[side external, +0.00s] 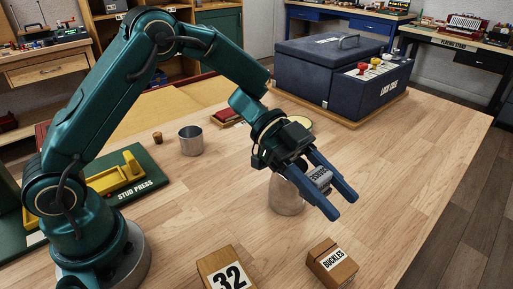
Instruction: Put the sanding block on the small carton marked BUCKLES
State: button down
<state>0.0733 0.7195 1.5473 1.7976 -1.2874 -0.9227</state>
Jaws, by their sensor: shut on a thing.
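My gripper (342,205) is above the table at centre right, its blue fingers pointing down and to the right. It is shut on the sanding block (320,178), a small grey piece with dark lettering between the fingers; the fingers hide part of it. The small carton marked BUCKLES (344,274) stands on the table at the front, below the gripper in the picture. It is brown with a white label. The block is apart from the carton, and the visible part of the carton's top looks bare.
A metal cup (284,198) stands behind the gripper, partly hidden. A block marked 32 (210,265) is left of the carton. Another cup (191,142), the stud press (125,180) and a large dark case (330,75) stand farther off. The table's right side is clear.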

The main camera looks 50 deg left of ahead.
send_over(349, 271)
jog(key=f, duration=0.4)
jog(key=shift+a, duration=0.35)
jog(key=shift+d+f, duration=0.35)
jog(key=shift+f, duration=1.8)
jog(key=shift+c, duration=1.8)
grip_release()
jog(key=shift+f, duration=0.15)
